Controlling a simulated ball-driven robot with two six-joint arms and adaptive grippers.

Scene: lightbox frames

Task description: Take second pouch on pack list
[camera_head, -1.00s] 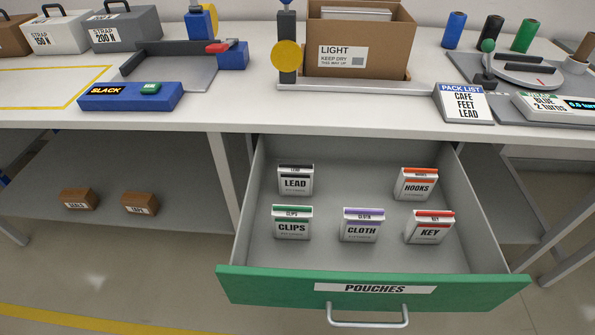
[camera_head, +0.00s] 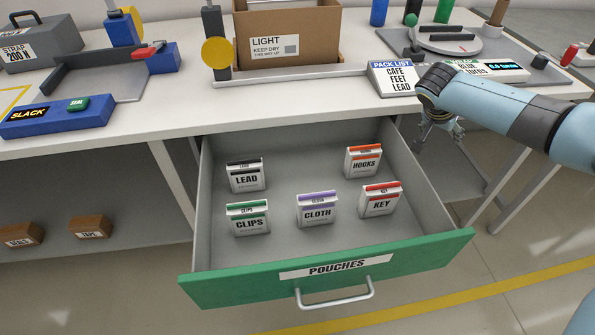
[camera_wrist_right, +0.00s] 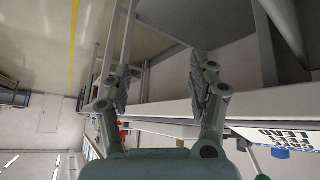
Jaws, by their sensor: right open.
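The pack list (camera_head: 394,78) on the worktop reads CAFE, FEET, LEAD, so its second line is FEET. The open drawer (camera_head: 290,252), labelled POUCHES, holds several upright white pouches: LEAD (camera_head: 246,179), HOOKS (camera_head: 364,166), CLIPS (camera_head: 249,224), CLOTH (camera_head: 317,215) and KEY (camera_head: 381,204). I see no pouch that reads FEET. My right gripper (camera_head: 440,130) is open and empty, just right of the drawer's back right corner, below the worktop's front edge. In the right wrist view its fingers (camera_wrist_right: 160,80) are spread with nothing between them. My left gripper is not in view.
An open carton (camera_head: 285,35) marked LIGHT stands on the worktop. A blue SLACK box (camera_head: 55,120) and a grey tray (camera_head: 100,78) are at left. Two brown boxes, one of them here (camera_head: 89,227), sit on the lower shelf. The drawer's middle back is bare.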

